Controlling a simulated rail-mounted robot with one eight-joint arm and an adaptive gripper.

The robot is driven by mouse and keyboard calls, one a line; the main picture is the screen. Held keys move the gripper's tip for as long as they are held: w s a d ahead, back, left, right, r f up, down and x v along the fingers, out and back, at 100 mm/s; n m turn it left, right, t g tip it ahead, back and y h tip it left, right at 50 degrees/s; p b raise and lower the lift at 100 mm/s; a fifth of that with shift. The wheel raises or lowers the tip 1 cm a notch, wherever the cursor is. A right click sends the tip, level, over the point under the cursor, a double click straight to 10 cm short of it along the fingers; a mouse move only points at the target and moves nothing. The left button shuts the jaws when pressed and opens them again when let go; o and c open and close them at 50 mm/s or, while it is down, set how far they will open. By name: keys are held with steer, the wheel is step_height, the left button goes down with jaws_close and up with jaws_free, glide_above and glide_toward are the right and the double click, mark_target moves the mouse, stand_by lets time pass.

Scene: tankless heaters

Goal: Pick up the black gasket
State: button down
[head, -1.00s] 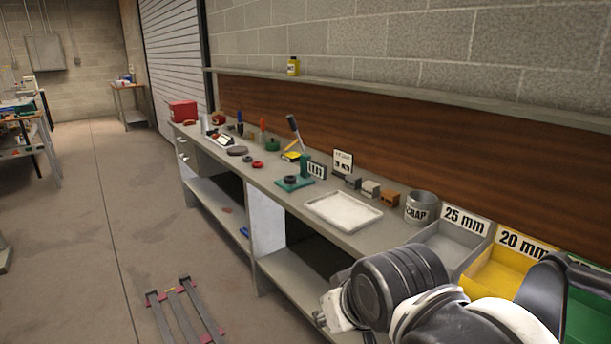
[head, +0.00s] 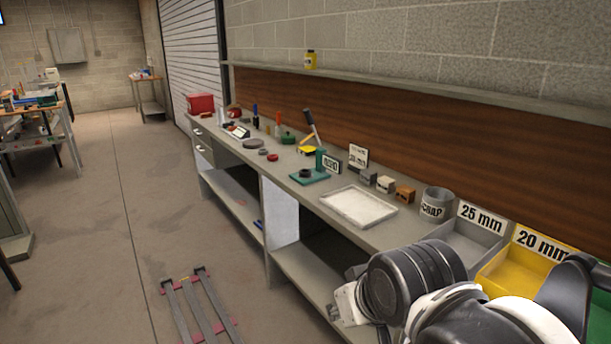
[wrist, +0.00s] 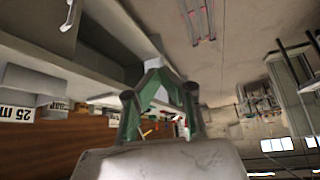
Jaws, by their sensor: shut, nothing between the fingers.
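A black ring (head: 305,173), which looks like the black gasket, lies on the green base plate (head: 318,177) of a small stand on the long grey workbench in the head view. A flat dark disc (head: 253,144) lies farther along the bench, and I cannot tell what it is. My gripper (wrist: 157,78) shows in the wrist view, shut and empty, its green fingers in front of the sideways-tilted bench and floor. It is well away from the ring, which I cannot make out in the wrist view. In the head view the fingers are hidden behind my arm.
A white tray (head: 358,207) lies on the bench, with small blocks (head: 386,184) and a scrap can (head: 437,201) beside it. Grey and yellow bins (head: 517,273) stand at the right. Red rings (head: 272,157) and upright tools are farther back. A low rack (head: 199,306) lies on the floor.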

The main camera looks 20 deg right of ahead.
steer(key=c, duration=2.4)
jaws_free()
steer(key=o, duration=1.5)
steer(key=shift+o, duration=0.2)
steer(key=shift+r, duration=0.1)
